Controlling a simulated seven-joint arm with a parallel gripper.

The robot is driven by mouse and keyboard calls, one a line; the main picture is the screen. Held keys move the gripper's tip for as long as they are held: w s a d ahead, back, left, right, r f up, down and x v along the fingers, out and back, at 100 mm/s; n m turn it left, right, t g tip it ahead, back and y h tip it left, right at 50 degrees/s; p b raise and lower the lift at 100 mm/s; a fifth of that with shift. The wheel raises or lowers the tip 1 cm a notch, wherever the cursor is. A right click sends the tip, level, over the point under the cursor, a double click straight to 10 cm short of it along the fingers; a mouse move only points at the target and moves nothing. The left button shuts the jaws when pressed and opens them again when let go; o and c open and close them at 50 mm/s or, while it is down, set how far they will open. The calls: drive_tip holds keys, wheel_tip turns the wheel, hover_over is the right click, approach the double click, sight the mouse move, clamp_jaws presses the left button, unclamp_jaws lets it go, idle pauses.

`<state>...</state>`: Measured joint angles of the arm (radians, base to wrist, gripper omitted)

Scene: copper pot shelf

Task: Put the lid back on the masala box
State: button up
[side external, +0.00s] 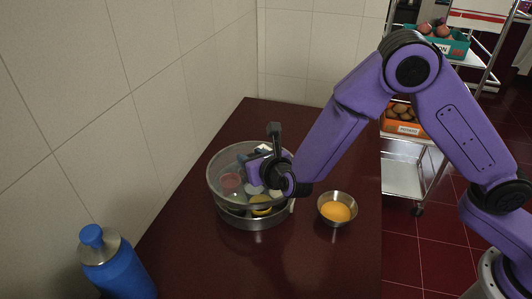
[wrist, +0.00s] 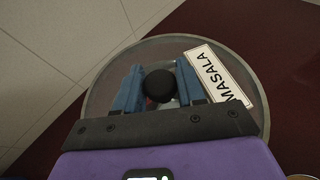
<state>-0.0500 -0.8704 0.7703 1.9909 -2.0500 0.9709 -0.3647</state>
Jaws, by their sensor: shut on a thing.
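The round masala box (side external: 255,222), a steel tin, stands on the dark red table. Coloured contents show in it through the clear lid. The lid (side external: 217,168) has a metal rim and is over the box, a little toward the wall side; I cannot tell if it touches the rim. My gripper (side external: 255,171) is over the lid. In the wrist view, the blue fingers of my gripper (wrist: 158,88) are shut on the black knob (wrist: 158,85) of the lid (wrist: 100,91). A white MASALA label (wrist: 221,76) is on the lid.
A small steel bowl of orange powder (side external: 336,211) stands right of the box. A blue bottle (side external: 118,268) is at the front left. A tiled wall (side external: 160,120) runs along the left. The table behind the box is clear.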

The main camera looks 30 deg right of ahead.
drive_tip(key=shift+f, duration=1.7)
drive_tip(key=shift+f, duration=0.8)
drive_tip(key=shift+d+f, duration=0.1)
drive_tip(key=shift+f, duration=0.25)
idle(0.3)
drive_tip(key=shift+s+f, duration=0.1)
drive_tip(key=shift+f, duration=0.1)
clamp_jaws()
drive_tip(key=o, duration=1.1)
unclamp_jaws()
drive_tip(key=shift+d, duration=0.15)
